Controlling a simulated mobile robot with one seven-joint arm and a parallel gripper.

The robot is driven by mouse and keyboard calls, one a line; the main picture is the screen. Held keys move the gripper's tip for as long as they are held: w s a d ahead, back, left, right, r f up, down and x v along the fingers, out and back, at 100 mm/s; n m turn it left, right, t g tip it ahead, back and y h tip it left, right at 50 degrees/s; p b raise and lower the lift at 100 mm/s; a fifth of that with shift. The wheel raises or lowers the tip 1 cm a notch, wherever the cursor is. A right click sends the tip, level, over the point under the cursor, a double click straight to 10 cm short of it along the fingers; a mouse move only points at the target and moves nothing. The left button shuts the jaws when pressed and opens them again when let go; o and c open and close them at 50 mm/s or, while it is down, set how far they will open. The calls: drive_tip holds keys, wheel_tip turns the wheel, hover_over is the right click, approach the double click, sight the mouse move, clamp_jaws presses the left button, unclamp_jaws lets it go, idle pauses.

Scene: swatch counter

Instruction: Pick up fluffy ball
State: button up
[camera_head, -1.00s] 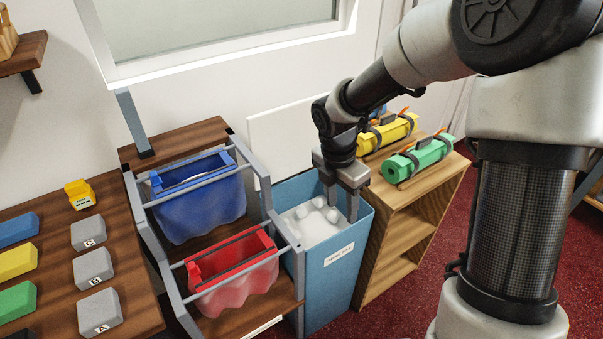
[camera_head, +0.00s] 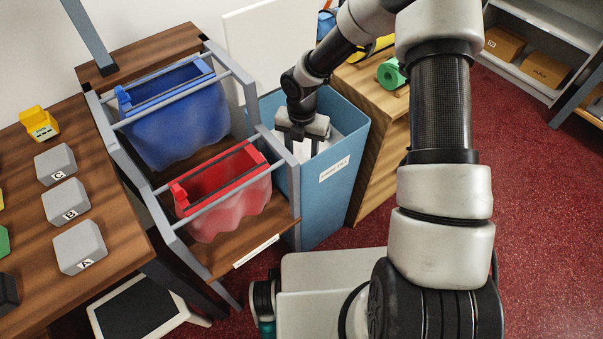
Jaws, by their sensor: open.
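A tall blue bin (camera_head: 330,190) with a white label stands beside the rack and holds white stuffing (camera_head: 302,153). My gripper (camera_head: 303,147) points down inside the bin mouth, its fingers apart and dipping below the rim. Some white shows between the fingers, but I cannot tell whether a ball lies there. The white fluffy balls are mostly hidden by the gripper and the bin wall.
A grey rack left of the bin holds a blue bag (camera_head: 175,120) and a red bag (camera_head: 225,190). A wooden shelf (camera_head: 375,125) stands close on the bin's right. Grey blocks (camera_head: 80,247) sit on the left table.

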drive_tip(key=f, duration=0.2)
drive_tip(key=f+b, duration=0.2)
drive_tip(key=f, duration=0.1)
drive_tip(key=shift+w+f, duration=0.3)
drive_tip(key=shift+f, duration=0.05)
drive_tip(key=c, duration=0.4)
